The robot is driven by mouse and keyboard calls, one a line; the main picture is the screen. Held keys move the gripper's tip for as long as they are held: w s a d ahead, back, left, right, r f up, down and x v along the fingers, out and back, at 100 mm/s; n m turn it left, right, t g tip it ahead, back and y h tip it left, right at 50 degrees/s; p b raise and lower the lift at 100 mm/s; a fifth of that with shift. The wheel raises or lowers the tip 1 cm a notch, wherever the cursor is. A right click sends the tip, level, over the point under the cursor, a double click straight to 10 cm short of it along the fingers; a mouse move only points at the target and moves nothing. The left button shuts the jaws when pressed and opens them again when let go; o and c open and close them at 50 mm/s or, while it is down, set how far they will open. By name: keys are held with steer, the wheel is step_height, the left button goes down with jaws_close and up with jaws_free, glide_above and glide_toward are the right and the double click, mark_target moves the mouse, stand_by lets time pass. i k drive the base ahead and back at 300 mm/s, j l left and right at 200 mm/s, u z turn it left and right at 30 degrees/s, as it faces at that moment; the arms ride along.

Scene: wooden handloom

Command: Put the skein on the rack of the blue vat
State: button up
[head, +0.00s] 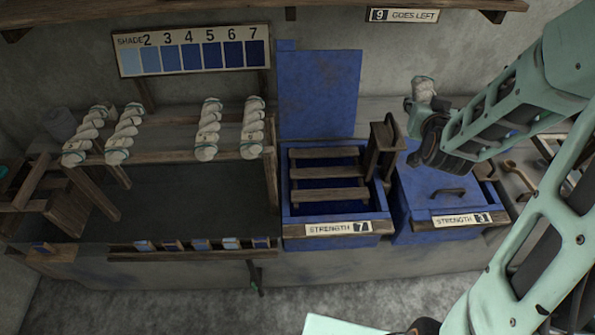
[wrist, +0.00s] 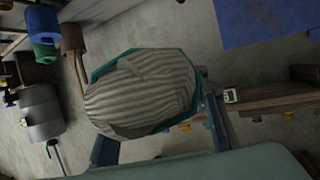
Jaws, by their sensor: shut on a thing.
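My gripper (head: 427,112) is shut on a pale, twisted skein (head: 424,90), held upright above the right vat. In the wrist view the skein (wrist: 140,95) fills the space between the fingers, with a teal edge behind it. The open blue vat (head: 337,240) is left of my gripper and bears a label reading STRENGTH 7. Its lid (head: 319,95) stands raised behind it. Wooden rack bars (head: 328,171) cross its dark blue opening, with no skein on them. A second blue vat (head: 448,229), labelled STRENGTH 3, has its lid (head: 436,180) down.
Several pale skeins (head: 207,130) hang on a wooden rail at left. A shade card (head: 192,51) stands behind them. A wooden post piece (head: 383,147) rises between the vats. A sign (head: 403,15) reads 9 GOES LEFT. Spoons (head: 519,174) lie at right.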

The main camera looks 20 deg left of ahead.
mark_target(310, 172)
steer(key=j, duration=0.65)
steer(key=k+j, duration=0.15)
steer(key=j, duration=0.5)
